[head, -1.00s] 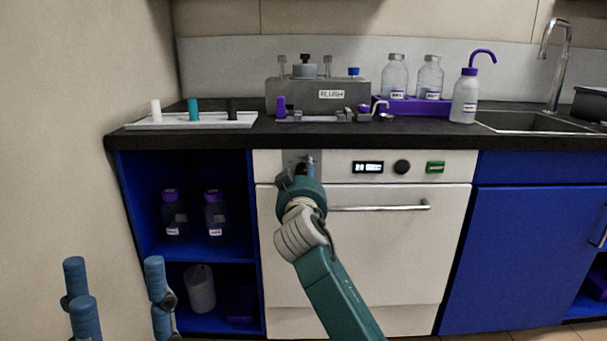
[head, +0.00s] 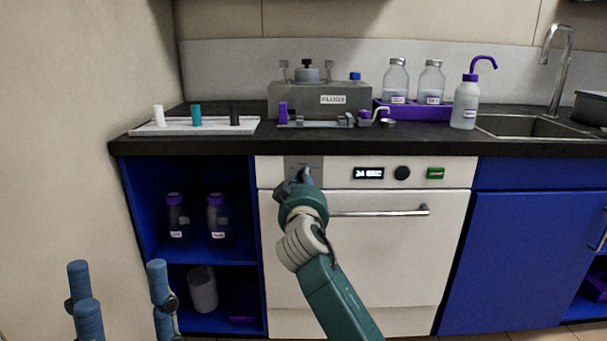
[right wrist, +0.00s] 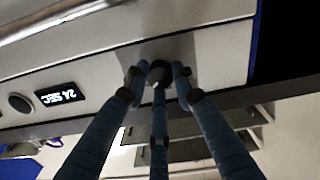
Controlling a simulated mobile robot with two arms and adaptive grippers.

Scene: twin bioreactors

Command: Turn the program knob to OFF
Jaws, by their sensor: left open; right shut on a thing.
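The white front-loading machine (head: 390,270) has a control strip along its top. At the strip's left end is a grey plate (head: 291,163) with the program knob on it. The knob (right wrist: 158,70) shows dark and round in the right wrist view. My right gripper (head: 302,179) is at this plate and mostly hides the knob in the head view. In the right wrist view its fingers (right wrist: 157,80) are closed around the knob. No markings around the knob are readable. My left gripper (head: 118,282) is open and empty at the lower left, away from the machine.
A display (head: 369,174) reads "24 SEC", with a round black dial (head: 402,173) and green button (head: 435,173) to its right. The door handle (head: 385,212) runs below. The dark counter (head: 350,140) above carries bottles and a grey device (head: 325,98).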

